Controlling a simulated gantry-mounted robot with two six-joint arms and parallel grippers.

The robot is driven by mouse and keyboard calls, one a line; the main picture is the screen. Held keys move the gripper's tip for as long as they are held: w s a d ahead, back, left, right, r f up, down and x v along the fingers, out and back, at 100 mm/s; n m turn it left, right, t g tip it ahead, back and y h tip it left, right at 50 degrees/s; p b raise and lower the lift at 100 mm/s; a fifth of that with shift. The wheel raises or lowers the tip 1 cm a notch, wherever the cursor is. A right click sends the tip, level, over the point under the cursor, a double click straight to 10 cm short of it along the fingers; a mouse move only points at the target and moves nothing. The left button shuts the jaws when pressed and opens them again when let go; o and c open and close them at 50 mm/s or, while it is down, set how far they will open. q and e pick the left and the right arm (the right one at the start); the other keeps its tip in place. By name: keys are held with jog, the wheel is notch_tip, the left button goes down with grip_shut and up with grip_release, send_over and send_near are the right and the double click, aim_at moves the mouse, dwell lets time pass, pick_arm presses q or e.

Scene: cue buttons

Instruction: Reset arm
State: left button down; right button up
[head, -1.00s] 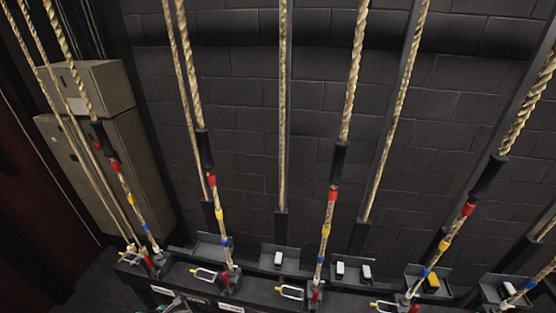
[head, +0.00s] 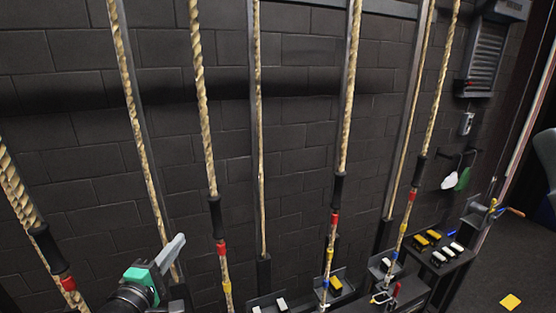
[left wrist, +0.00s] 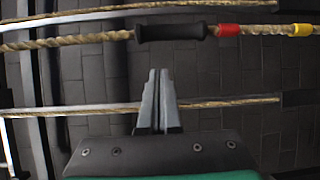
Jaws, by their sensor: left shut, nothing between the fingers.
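My left gripper (head: 176,248) shows at the lower left of the head view, with a green and black wrist and grey fingers pointing up and right. Its fingers are shut and empty. In the left wrist view the shut fingers (left wrist: 158,90) point up toward a rope with a black sleeve (left wrist: 170,32); I cannot tell how far apart they are. Small yellow blocks (head: 427,238) and white blocks (head: 447,252) sit on a dark ledge at the right of the head view. My right gripper is not in view.
Several ropes (head: 200,100) with black sleeves and coloured bands hang before a dark block wall (head: 300,120). Trays with small blocks (head: 335,285) line the bottom. A grey louvred unit (head: 485,65) is on the wall at right. A yellow patch (head: 510,301) lies on the floor.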

pick_arm(q)
jog(key=s+d+r+m+t+h, duration=0.1)
jog(key=s+d+r+m+t, duration=0.15)
jog(key=r, duration=0.45)
jog(key=s+d+r+m+t+h, duration=0.1)
jog(key=s+d+r+m, duration=0.2)
jog(key=r, duration=0.4)
jog(key=s+d+r+m+t+y, duration=0.15)
jog(key=s+r+m+t, duration=0.45)
jog(key=s+r+m, duration=0.95)
notch_tip(320, 180, down, 42)
jog(key=s+n+b, duration=0.2)
jog(key=b, duration=4.1)
jog(key=shift+s+d+f+n+b, duration=0.15)
jog(key=shift+s+f+n+b, duration=0.1)
jog(key=shift+n+b, duration=0.05)
